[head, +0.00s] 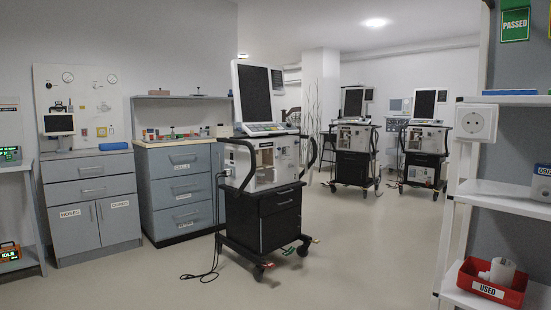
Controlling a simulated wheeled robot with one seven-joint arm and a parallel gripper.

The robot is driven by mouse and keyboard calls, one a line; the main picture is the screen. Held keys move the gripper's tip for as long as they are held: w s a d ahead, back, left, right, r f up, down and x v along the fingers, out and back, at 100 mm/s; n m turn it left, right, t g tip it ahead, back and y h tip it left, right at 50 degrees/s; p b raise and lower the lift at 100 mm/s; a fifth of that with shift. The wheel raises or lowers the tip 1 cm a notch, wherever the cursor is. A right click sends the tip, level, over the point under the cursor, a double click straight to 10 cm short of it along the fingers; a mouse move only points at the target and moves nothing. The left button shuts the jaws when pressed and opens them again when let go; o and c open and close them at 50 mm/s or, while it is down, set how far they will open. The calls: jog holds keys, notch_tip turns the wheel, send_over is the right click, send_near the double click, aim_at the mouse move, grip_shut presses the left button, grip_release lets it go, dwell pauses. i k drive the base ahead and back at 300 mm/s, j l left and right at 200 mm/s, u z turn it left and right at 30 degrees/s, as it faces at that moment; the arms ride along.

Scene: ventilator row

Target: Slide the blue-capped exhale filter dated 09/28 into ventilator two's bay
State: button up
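A white piece with a blue top (541,183) stands on the middle shelf at the right edge. It is cut off by the frame, and its label, starting with what looks like "09", cannot be read in full. Two more ventilators, one (354,138) left and one (426,138) right, stand farther back. I cannot read which one is number two. My gripper is not in view.
A red bin marked USED (491,292) holds white parts on the lower right shelf. Grey cabinets (95,195) and a drawer unit (180,190) line the left wall. A dark cord lies left of the nearest cart. The floor (375,245) between cart and shelves is clear.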

aim_at(262, 190)
jog(key=i+j+z, duration=0.1)
jog(key=z, duration=1.75)
jog(key=j+z, duration=0.45)
jog(key=k+j+z, duration=0.1)
jog(key=j+z, duration=0.35)
jog(key=k+j+z, duration=0.1)
jog(key=j+z, duration=0.2)
jog(key=z, duration=0.15)
